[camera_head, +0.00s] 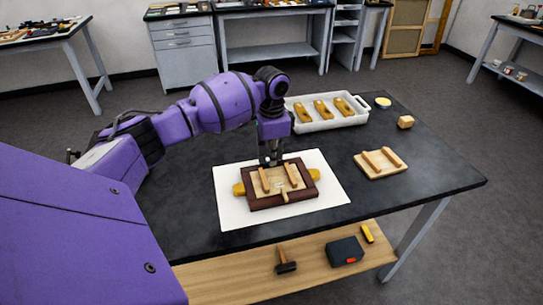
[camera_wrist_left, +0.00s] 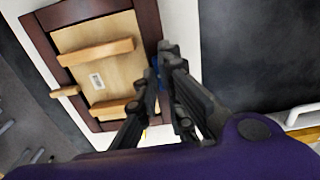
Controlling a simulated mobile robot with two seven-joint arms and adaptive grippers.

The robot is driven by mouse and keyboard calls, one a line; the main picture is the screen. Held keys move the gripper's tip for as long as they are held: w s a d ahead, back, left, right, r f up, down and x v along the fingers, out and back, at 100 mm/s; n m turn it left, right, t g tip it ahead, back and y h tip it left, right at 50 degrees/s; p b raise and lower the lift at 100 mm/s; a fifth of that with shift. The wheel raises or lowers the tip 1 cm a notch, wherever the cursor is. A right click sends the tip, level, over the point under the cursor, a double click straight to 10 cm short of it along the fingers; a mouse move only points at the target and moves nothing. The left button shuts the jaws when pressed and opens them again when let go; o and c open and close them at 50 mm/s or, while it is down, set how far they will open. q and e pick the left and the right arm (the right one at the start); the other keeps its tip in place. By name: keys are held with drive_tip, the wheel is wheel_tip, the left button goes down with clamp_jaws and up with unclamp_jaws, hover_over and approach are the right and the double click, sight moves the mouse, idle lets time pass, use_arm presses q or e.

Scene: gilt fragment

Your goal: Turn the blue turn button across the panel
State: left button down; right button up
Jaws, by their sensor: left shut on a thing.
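A dark wooden frame (camera_head: 250,203) holds a pale wood panel (camera_head: 279,187) with two raised wooden bars; it also shows in the left wrist view (camera_wrist_left: 150,22). A small bit of the blue turn button (camera_wrist_left: 155,66) shows in the wrist view at the frame's edge, between my fingers. My left gripper (camera_head: 270,162) reaches down at the frame's far edge and is shut on the blue button. The fingers hide most of the button, so I cannot tell its angle. A plain wooden turn button (camera_head: 285,196) sits on the near edge. My right gripper is not in view.
The frame rests on yellow blocks (camera_head: 239,188) on a white sheet (camera_head: 231,213). A white tray (camera_head: 329,125) with several yellow pieces stands behind. A pale board with two bars (camera_head: 381,163), a wooden block (camera_head: 405,122) and a round yellow-topped dish (camera_head: 383,102) lie right.

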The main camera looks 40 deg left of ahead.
use_arm(q)
drive_tip(key=shift+r+n+p, duration=0.4)
drive_tip(key=shift+n+p, duration=0.7)
drive_tip(key=shift+p, duration=0.1)
drive_tip(key=shift+d+n, duration=0.1)
drive_tip(key=shift+n, duration=0.2)
drive_tip(key=shift+n+p, duration=0.3)
drive_tip(key=shift+p, duration=0.2)
drive_tip(key=shift+f+n+p, duration=0.15)
drive_tip(key=shift+n+p, duration=0.35)
drive_tip(key=shift+n, duration=0.3)
drive_tip(key=shift+f+n, duration=0.1)
drive_tip(key=shift+n, duration=0.2)
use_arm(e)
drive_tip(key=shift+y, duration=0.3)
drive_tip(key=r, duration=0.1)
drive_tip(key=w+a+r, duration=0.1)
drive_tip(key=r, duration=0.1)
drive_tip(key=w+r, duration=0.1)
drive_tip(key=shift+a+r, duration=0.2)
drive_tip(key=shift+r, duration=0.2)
use_arm(q)
drive_tip(key=shift+f, duration=0.1)
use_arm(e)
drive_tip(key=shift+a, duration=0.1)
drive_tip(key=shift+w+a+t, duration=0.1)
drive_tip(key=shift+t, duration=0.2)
